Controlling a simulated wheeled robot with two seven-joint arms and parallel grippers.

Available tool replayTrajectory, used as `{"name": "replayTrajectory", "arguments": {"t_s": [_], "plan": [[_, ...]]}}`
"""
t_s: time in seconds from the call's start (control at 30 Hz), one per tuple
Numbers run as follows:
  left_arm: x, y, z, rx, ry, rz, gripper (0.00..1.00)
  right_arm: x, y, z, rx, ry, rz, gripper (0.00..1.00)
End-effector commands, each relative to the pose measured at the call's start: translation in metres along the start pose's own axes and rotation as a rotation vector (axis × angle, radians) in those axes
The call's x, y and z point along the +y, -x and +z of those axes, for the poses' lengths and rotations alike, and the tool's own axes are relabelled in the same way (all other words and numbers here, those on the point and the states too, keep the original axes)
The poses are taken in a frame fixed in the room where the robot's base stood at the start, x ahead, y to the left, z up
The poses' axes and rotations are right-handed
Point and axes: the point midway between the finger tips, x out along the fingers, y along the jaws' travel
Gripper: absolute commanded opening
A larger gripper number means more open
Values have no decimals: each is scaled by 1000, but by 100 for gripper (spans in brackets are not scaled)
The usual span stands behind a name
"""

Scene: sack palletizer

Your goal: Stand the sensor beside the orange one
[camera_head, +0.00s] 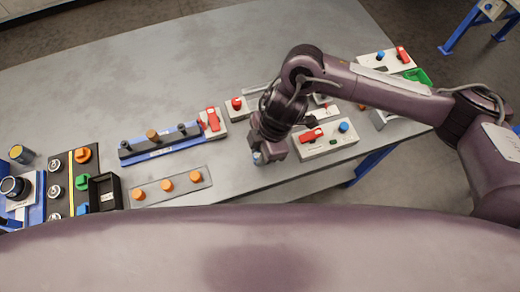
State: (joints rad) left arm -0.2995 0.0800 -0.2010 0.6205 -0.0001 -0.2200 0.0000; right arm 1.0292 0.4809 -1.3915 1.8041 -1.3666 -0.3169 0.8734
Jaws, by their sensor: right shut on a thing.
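My right gripper (267,156) is shut on a small grey-blue thing (258,158), probably the sensor, near the table's front edge. The gripper and wrist hide most of it, and I cannot tell whether it touches the table. Several orange pieces are in view: a row of orange knobs (167,185) on a grey plate (152,197) left of the gripper, an orange knob (82,155) on a black board, and an orange-brown knob (152,135) on a blue-based bar. Which one is the orange sensor is unclear. My left gripper is not in view.
Beside the gripper stands a grey box (326,146) with a red switch and blue button. Small red-switch boxes (212,122) stand behind. A black bin (104,192) and dark cylinders (14,187) are at left. The grey table (130,80) is clear at the back.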

Motion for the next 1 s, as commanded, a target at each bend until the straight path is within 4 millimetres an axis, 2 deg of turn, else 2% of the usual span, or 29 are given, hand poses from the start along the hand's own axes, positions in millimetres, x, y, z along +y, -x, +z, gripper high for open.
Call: {"name": "replayTrajectory", "arguments": {"t_s": [0.23, 0.27, 0.43, 0.67, 0.8, 0.87, 1.0], "plan": [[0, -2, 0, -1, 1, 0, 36, 0, -2, 1, 0, 0, 0, 0], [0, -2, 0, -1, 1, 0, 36, 0, -2, 1, 0, 0, 0, 24], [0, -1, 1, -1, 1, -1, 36, 0, -2, 0, 0, 0, 0, 44], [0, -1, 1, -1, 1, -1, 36, 0, -1, 0, 0, 0, 0, 44], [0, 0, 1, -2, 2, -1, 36, 1, 6, 0, 1, 1, 1, 44], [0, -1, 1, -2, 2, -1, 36, 1, 13, 0, 1, 1, 2, 44], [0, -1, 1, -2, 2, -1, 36, 2, 42, 0, -2, 3, 6, 44]]}}
